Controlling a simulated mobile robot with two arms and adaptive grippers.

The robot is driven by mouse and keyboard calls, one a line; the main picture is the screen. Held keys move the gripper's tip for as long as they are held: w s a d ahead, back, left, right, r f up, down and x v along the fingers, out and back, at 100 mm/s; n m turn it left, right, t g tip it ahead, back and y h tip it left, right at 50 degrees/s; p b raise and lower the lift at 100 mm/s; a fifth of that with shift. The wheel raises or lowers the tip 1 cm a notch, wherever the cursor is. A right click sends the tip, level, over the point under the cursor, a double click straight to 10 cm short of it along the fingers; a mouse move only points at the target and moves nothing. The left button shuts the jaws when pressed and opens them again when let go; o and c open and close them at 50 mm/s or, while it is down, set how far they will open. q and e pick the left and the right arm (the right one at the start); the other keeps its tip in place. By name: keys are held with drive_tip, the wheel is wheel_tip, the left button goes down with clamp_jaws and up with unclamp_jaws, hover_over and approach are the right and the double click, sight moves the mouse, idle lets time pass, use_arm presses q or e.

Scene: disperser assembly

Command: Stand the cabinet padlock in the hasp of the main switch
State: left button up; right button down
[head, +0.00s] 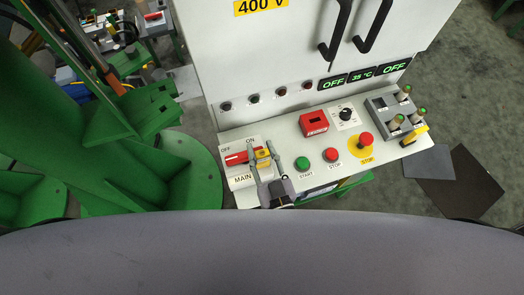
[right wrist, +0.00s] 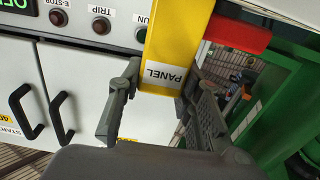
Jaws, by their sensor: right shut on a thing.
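The yellow cabinet padlock (head: 263,155), labelled PANEL, also shows large in the right wrist view (right wrist: 175,40). My right gripper (head: 261,160) is shut on it, with a finger on either side. The main switch (head: 229,172) is a pale plate marked MAIN, OFF and ON at the console's left end. Its red handle (head: 237,158) lies just left of the padlock and shows behind it in the right wrist view (right wrist: 238,36). The hasp cannot be made out; the padlock and fingers cover that area. Whether the padlock touches the plate cannot be told. My left gripper is not in view.
Right of the switch on the console are a green START button (head: 302,163), a red STOP button (head: 331,154), a red box (head: 314,123) and an emergency stop (head: 365,140). A grey block (head: 381,108) with green-topped parts stands far right. A green column stands left.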

drive_tip(key=shift+f, duration=0.15)
drive_tip(key=c, duration=1.1)
unclamp_jaws()
drive_tip(key=shift+s, duration=0.1)
drive_tip(key=v, duration=1.2)
